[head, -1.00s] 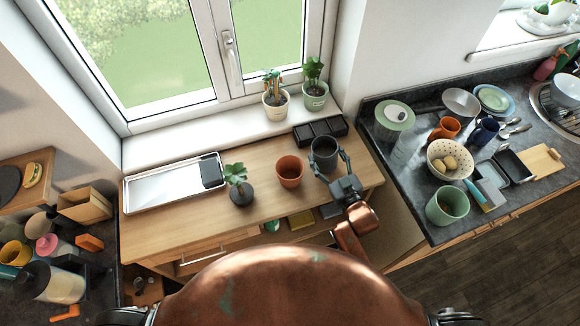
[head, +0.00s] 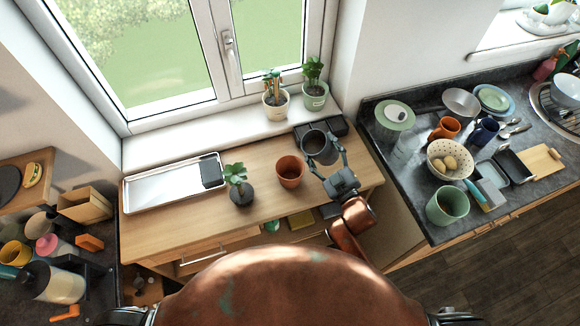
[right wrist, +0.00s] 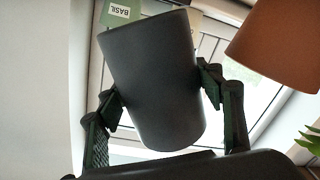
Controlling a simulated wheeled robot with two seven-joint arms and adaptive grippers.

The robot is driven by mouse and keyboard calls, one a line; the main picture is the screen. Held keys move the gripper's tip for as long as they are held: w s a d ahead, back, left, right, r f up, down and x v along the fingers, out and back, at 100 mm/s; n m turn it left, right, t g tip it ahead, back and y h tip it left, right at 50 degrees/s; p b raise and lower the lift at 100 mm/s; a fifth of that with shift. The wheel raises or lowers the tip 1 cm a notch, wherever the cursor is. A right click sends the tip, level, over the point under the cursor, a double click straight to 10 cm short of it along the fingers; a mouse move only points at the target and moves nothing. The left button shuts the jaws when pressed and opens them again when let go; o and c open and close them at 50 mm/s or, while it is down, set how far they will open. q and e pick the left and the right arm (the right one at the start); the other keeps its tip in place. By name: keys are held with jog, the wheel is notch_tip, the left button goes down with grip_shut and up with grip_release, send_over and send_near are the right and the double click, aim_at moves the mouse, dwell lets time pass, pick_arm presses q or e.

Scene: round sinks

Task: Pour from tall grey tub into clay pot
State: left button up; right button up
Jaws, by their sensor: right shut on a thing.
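The tall grey tub (head: 318,147) is held in my right gripper (head: 328,161) above the wooden table, to the right of the clay pot. The tub tilts, its open top facing up in the head view; its contents are not clear. In the right wrist view the tub (right wrist: 152,85) sits between both fingers (right wrist: 160,90), slanted. The clay pot (head: 290,171) stands upright on the table, apart from the tub; its terracotta side (right wrist: 275,45) shows at the upper right in the right wrist view. My left gripper is not in view.
A potted plant (head: 241,188) stands left of the clay pot, and a metal tray (head: 165,188) lies further left. A black divided box (head: 334,127) is behind the tub. Two potted plants stand on the windowsill (head: 190,128). Crowded counter at right.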

jog(key=shift+s+a+r+n, duration=0.2)
jog(key=shift+a+r+n, duration=0.2)
jog(key=shift+n, duration=0.2)
dwell(1.2)
jog(key=shift+a+r+n, duration=0.15)
jog(key=shift+r+n, duration=0.3)
jog(key=shift+n, duration=0.45)
dwell(1.5)
jog(key=shift+f+n, duration=0.2)
jog(key=shift+n, duration=0.4)
dwell(1.9)
